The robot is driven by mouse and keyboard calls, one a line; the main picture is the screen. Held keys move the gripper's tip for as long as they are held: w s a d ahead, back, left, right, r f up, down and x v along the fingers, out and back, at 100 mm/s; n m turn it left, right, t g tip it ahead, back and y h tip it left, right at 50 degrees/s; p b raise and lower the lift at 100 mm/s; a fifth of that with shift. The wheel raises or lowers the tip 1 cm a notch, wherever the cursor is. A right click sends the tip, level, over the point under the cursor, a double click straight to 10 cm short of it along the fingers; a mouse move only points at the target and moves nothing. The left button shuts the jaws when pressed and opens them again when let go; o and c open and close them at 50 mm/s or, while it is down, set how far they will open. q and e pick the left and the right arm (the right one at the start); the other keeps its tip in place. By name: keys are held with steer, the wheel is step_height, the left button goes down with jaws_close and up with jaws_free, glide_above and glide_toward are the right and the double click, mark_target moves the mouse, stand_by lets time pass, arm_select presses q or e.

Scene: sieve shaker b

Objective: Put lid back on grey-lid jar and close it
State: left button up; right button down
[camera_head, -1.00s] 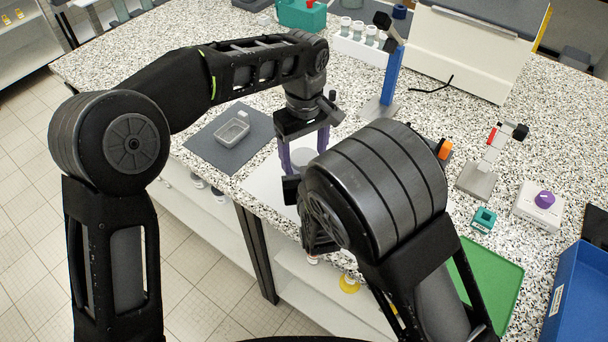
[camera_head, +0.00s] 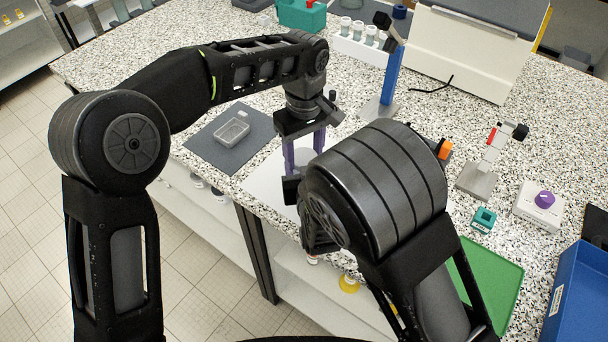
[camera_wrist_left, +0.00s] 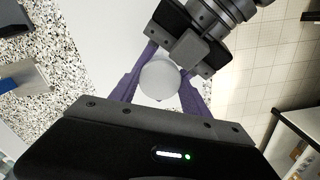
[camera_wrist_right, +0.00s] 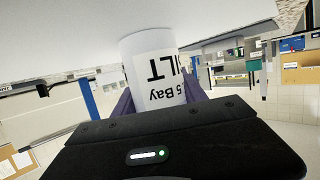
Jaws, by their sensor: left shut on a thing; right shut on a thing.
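My left gripper (camera_head: 303,158) points down over a white sheet at the table's front edge. In the left wrist view it is shut on the round grey lid (camera_wrist_left: 160,80), seen from above between its purple fingers. My right gripper (camera_wrist_right: 165,100) is shut on the side of the white jar (camera_wrist_right: 148,48), whose label shows upside-down text, partly cut off, with "Bay". The tips of the right gripper's fingers also show next to the lid in the left wrist view. I cannot tell whether the lid is seated on the jar.
A grey mat with a small clear tray (camera_head: 231,131) lies left of the white sheet (camera_head: 262,186). A blue stand (camera_head: 391,75) and a white rack of vials (camera_head: 360,45) stand behind. A green mat (camera_head: 492,275) and a blue bin (camera_head: 580,300) are at the right.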

arm_select(q)
steer(key=shift+c, duration=0.5)
steer(key=m, duration=1.3)
steer(key=o, duration=1.5)
steer(key=shift+o, duration=0.2)
steer(key=shift+d, duration=0.1)
steer(key=shift+r, duration=2.2)
steer(key=shift+c, duration=0.2)
